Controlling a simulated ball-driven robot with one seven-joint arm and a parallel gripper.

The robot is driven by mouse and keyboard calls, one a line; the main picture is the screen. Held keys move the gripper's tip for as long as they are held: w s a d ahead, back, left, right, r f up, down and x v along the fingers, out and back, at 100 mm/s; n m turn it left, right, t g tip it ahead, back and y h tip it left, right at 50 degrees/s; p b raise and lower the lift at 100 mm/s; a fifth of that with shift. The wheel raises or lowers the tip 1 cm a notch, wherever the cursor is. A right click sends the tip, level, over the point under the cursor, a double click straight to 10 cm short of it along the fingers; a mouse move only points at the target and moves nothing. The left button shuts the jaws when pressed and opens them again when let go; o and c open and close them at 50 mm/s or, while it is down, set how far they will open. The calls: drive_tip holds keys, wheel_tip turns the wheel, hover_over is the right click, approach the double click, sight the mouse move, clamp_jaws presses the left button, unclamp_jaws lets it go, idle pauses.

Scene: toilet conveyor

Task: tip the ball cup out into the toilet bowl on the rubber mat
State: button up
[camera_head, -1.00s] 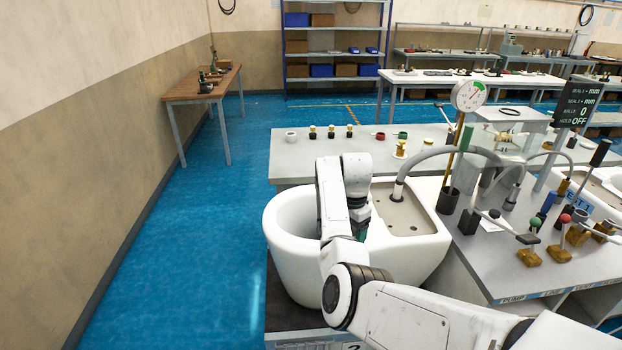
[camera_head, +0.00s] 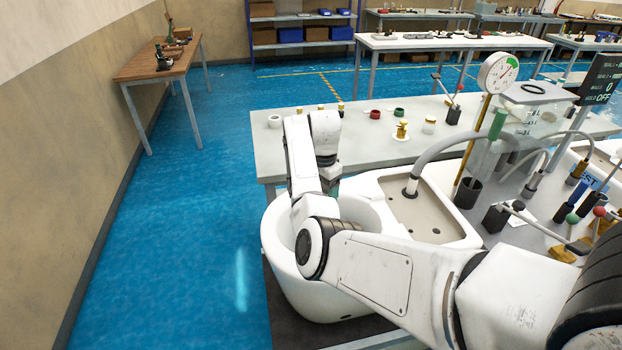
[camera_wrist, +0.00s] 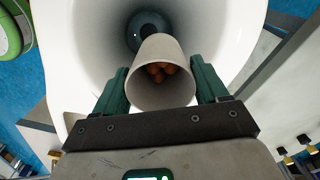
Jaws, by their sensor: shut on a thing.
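The white toilet bowl (camera_head: 280,255) stands on the dark rubber mat (camera_head: 290,325) in the head view. My arm reaches over it and hides my gripper there. In the wrist view my gripper (camera_wrist: 160,84) has its green fingers shut on the sides of the grey ball cup (camera_wrist: 160,52). Several orange-brown balls (camera_wrist: 160,72) lie inside the cup, seen through its mouth. The cup is over the bowl (camera_wrist: 85,45), whose dark drain hole (camera_wrist: 146,32) shows just beyond it. The cup's exact tilt is hard to tell.
A tank section with a recessed tray (camera_head: 425,210) and a grey hose (camera_head: 430,160) adjoins the bowl's right. A dial gauge (camera_head: 497,73) and several levers stand further right. A grey bench (camera_head: 365,150) with small parts is behind. Blue floor (camera_head: 190,230) is clear on the left.

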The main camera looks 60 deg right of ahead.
drive_tip(key=shift+w+d+t, duration=0.15)
drive_tip(key=shift+w+t, duration=0.1)
drive_tip(key=shift+t, duration=0.05)
drive_tip(key=t, duration=0.2)
drive_tip(key=f+t, duration=0.1)
drive_tip(key=t, duration=0.4)
drive_tip(key=shift+s+f+h, duration=0.15)
drive_tip(key=shift+f+h, duration=0.15)
drive_tip(key=t, duration=0.2)
drive_tip(key=shift+s+t, duration=0.15)
drive_tip(key=shift+t, duration=0.15)
drive_tip(key=shift+s+f+t+b, duration=0.1)
drive_tip(key=shift+f+t+b, duration=0.25)
drive_tip(key=shift+t+b, duration=0.2)
drive_tip(key=t+b, duration=0.3)
drive_tip(key=b, duration=0.2)
drive_tip(key=shift+s+f+t+h, duration=0.15)
drive_tip(key=shift+s+t+h, duration=0.2)
drive_tip(key=shift+s+h, duration=0.05)
drive_tip(key=t+b, duration=0.2)
drive_tip(key=b, duration=0.1)
drive_tip(key=s+t+b, duration=0.1)
drive_tip(key=shift+r+t+b, duration=0.3)
drive_tip(key=shift+t, duration=0.1)
drive_tip(key=shift+s+r+t+b, duration=0.15)
drive_tip(key=shift+r+t+b, duration=0.15)
drive_tip(key=shift+t+b, duration=0.35)
